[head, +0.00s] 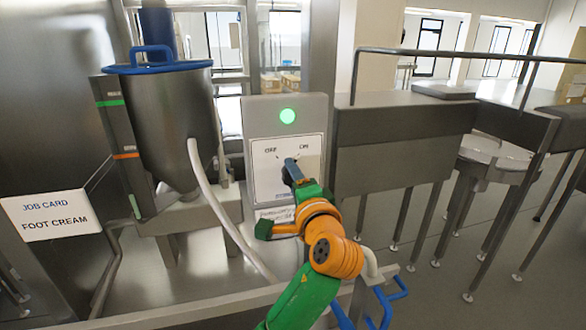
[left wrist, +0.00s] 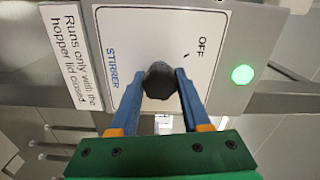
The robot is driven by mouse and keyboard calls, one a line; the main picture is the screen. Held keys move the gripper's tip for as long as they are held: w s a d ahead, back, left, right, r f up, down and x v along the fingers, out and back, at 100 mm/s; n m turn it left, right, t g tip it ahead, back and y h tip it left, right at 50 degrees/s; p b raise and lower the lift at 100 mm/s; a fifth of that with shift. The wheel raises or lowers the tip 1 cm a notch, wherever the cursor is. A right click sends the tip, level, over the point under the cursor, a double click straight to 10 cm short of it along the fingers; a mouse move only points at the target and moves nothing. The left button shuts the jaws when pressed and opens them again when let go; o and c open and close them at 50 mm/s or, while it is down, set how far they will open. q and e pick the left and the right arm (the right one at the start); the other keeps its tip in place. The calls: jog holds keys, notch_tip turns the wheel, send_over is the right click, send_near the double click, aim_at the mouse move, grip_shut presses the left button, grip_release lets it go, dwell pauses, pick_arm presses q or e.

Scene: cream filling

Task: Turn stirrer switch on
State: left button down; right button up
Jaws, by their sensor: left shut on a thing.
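The stirrer switch knob (left wrist: 160,80) is dark and faceted, on a white plate (left wrist: 135,40) marked STIRRER and OFF. In the head view the plate (head: 265,183) carries OFF at left and ON at right. My left gripper (head: 291,168) reaches the plate from below and mostly hides the knob there. In the left wrist view the blue fingers of my left gripper (left wrist: 161,84) are shut on the knob, one on each side. Which way the knob points cannot be told. A round lamp (head: 287,115) above the plate glows green. My right gripper is not in view.
A steel hopper (head: 178,120) with its blue lid (head: 160,67) down stands left of the switch box. A pale hose (head: 208,195) hangs beside it. A notice (left wrist: 72,55) says it runs only with the hopper lid closed. Steel tables (head: 400,140) stand at right.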

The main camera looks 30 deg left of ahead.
pick_arm(q)
jog(key=shift+r+m, duration=0.15)
jog(key=shift+m, duration=0.15)
dwell(0.4)
jog(key=c, duration=0.6)
grip_release()
jog(key=shift+o, duration=1.2)
jog(key=b+v, duration=0.2)
jog(key=v, duration=0.5)
jog(key=shift+b, duration=0.3)
jog(key=shift+a, duration=0.15)
